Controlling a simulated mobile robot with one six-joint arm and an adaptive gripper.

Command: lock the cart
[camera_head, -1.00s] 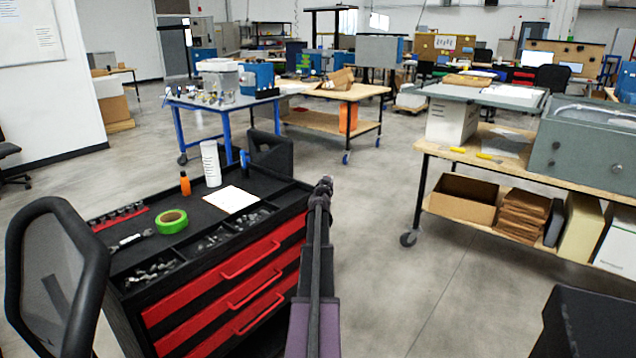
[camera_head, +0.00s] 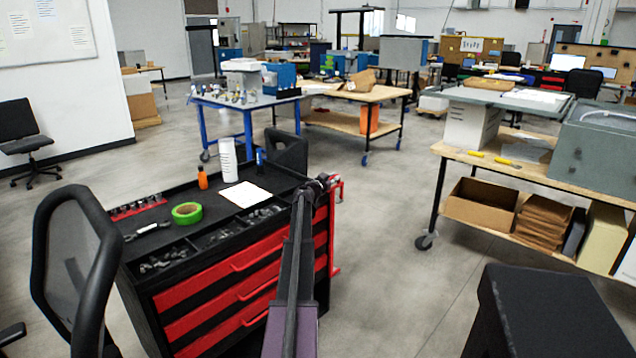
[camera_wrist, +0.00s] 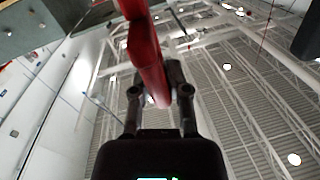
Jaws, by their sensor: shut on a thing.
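The cart is a black tool cabinet (camera_head: 153,290) with red drawer fronts, standing at the centre left in the head view. My gripper (camera_head: 326,183) is at the cart's right front corner, small and partly hidden by my own arm. A thin red part (camera_head: 336,222) shows upright just beyond it at the cart's right side. In the wrist view my gripper (camera_wrist: 158,98) is shut on a red bar (camera_wrist: 148,50) that runs up between the two fingers. How the red bar joins the cart is hidden, and I cannot tell its lock position.
Green tape (camera_head: 187,213), an orange bottle (camera_head: 202,178), a white cup stack (camera_head: 228,160) and paper lie on the cart. A mesh chair (camera_head: 75,255) stands at its left. A wooden workbench (camera_head: 560,183) is at the right.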

